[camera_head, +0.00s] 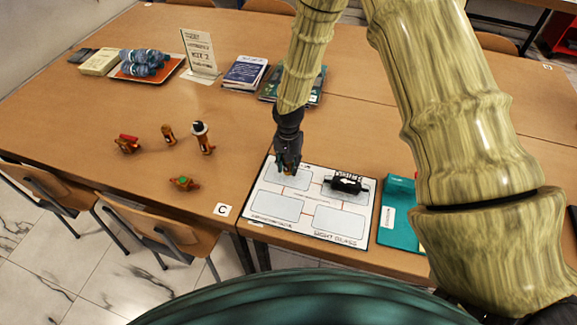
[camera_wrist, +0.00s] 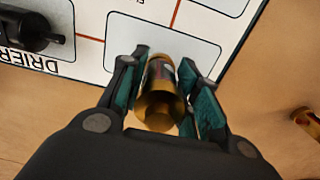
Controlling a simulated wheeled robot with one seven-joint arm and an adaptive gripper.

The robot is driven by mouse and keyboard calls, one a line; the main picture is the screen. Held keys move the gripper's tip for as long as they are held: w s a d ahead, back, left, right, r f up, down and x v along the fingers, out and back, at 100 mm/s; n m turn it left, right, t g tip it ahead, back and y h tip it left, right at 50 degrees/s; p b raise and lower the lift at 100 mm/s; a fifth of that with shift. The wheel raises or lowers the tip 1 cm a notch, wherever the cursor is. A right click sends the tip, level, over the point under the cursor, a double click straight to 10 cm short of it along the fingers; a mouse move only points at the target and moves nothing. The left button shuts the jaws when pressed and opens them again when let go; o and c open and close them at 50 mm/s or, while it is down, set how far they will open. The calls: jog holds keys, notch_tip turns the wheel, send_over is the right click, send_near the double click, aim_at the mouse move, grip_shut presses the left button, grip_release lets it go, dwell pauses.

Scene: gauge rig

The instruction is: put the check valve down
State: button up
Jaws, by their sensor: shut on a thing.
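My gripper (camera_head: 287,168) is shut on a brass cylindrical piece, which I take to be the check valve (camera_wrist: 160,100). In the wrist view the piece sits between the two green-padded fingers (camera_wrist: 166,92), its round open end towards the camera. The head view mostly hides it behind the fingers. The gripper is over the top left box of a white board (camera_head: 262,232) with outlined boxes joined by red lines. I cannot tell whether the piece touches the board. A black drier (camera_head: 346,184) lies on the top right box, also visible in the wrist view (camera_wrist: 28,32).
Several brass fittings stand or lie left of the board: one red-topped (camera_head: 127,144), one small (camera_head: 168,133), one black-and-white-topped (camera_head: 202,138), one with green (camera_head: 184,183). A teal tray (camera_head: 397,215) is right of the board.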

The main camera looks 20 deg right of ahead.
jog(key=shift+f+p, duration=0.4)
jog(key=shift+f, duration=0.75)
jog(key=shift+f, duration=0.15)
jog(key=o, duration=1.1)
jog(key=shift+r+b, duration=1.9)
jog(key=shift+r, duration=4.3)
